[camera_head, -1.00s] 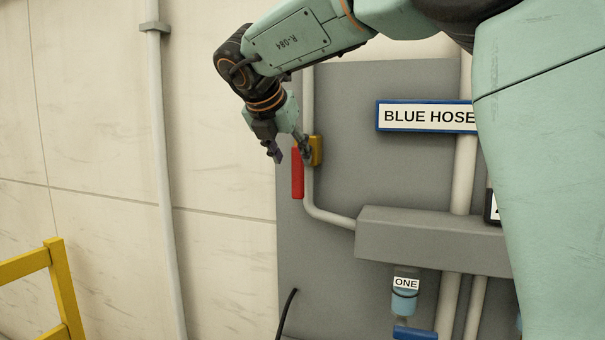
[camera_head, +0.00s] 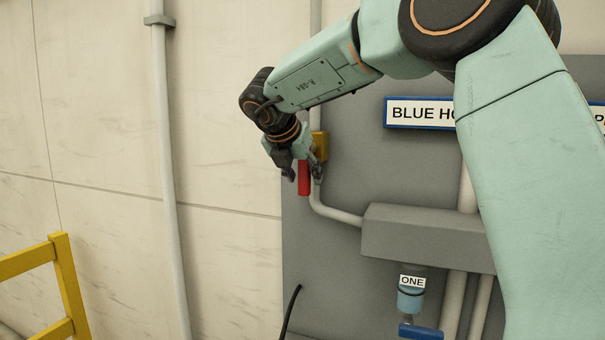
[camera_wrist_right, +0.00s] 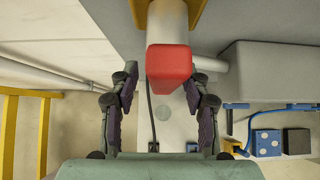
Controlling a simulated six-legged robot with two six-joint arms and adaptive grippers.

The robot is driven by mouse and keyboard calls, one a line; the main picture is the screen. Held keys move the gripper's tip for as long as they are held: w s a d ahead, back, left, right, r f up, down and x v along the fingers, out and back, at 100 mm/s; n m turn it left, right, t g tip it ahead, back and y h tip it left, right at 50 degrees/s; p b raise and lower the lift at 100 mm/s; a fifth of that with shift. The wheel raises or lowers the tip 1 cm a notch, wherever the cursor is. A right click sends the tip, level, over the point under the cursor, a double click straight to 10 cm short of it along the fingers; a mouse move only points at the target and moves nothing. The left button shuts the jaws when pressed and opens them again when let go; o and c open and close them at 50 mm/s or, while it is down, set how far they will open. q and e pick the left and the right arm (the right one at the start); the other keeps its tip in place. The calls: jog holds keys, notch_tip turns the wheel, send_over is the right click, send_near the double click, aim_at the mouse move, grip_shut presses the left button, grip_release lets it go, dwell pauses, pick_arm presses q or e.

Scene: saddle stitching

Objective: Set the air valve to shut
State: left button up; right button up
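The air valve has a yellow body (camera_head: 320,146) on a grey vertical pipe and a red handle (camera_head: 304,178) that hangs straight down along the pipe. My right gripper (camera_head: 304,173) is at the handle in the head view. In the right wrist view the red handle (camera_wrist_right: 168,66) points at the camera, between and slightly beyond the two fingers of the right gripper (camera_wrist_right: 162,90). The fingers stand apart, with visible space on both sides of the handle. Part of the handle is hidden behind the gripper in the head view. My left gripper is not in view.
A grey box (camera_head: 425,235) sits on the panel below right of the valve, with a blue-handled outlet labelled ONE (camera_head: 412,282) under it. A BLUE HOSE sign (camera_head: 419,113) is partly hidden by my arm. A yellow railing (camera_head: 65,285) stands at lower left.

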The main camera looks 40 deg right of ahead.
jog(key=shift+s+a+r, duration=0.25)
jog(key=shift+a, duration=0.1)
jog(key=c, duration=0.3)
jog(key=shift+d+f, duration=0.15)
jog(key=shift+d, duration=0.35)
jog(key=c, duration=0.3)
jog(key=shift+d+f, duration=0.1)
jog(key=shift+c, duration=0.7)
jog(key=shift+w, duration=0.1)
grip_shut()
